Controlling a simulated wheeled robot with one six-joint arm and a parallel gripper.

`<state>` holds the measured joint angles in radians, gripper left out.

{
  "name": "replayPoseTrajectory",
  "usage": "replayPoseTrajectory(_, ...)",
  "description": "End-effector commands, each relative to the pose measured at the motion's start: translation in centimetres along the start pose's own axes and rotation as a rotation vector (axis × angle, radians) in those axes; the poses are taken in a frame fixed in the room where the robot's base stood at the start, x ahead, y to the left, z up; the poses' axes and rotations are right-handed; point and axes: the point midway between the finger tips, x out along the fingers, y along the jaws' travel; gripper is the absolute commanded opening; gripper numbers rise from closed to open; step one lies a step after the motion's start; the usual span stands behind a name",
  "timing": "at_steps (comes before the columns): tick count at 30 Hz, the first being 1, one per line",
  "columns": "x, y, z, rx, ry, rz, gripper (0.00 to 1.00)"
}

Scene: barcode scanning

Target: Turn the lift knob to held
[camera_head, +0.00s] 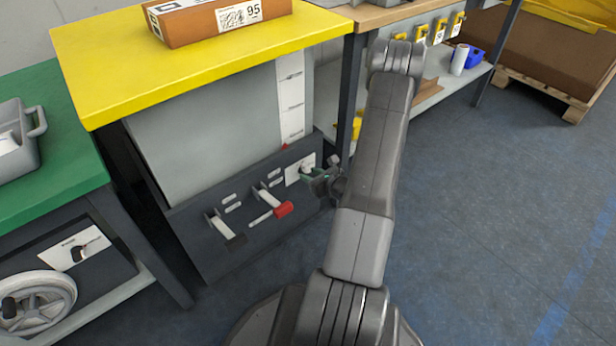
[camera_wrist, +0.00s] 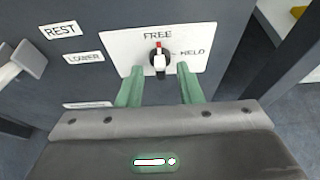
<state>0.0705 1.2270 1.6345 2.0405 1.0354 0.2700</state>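The lift knob (camera_wrist: 159,60) is a small black and white knob with a red mark, on a white plate (camera_wrist: 120,44) lettered FREE above and HELD at the right. Its red mark points up at FREE. In the head view the plate (camera_head: 292,173) is at the right end of the dark panel under the yellow table. My gripper (camera_wrist: 159,84) is open, its two green fingers apart at the left and right just below the knob in the wrist view. Nothing is between the fingertips. In the head view my gripper (camera_head: 312,177) is at the plate and partly hides it; contact cannot be told.
Left of the plate, the panel has a red-handled lever (camera_head: 283,209) and a dark-handled lever (camera_head: 235,240). REST (camera_wrist: 61,30) and LOWER (camera_wrist: 84,57) labels show left of the plate. A dark table leg (camera_head: 347,100) stands close right of my gripper. Open blue floor (camera_head: 490,200) lies right.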

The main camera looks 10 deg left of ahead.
Motion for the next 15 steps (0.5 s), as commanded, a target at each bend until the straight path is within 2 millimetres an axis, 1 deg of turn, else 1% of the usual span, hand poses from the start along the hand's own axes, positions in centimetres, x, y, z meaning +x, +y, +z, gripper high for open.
replayPoseTrajectory(1, 0.8, 0.0, -0.2, -0.002, 0.000, 0.001, 0.33)
replayPoseTrajectory(3, 1.4, 0.0, -0.1, 0.000, 0.000, 0.001, 0.33)
replayPoseTrajectory(6, 1.9, 0.0, 0.0, 0.000, -0.001, -0.001, 0.33)
replayPoseTrajectory(15, 2.1, 0.0, 0.0, 0.001, 0.000, -0.001, 0.33)
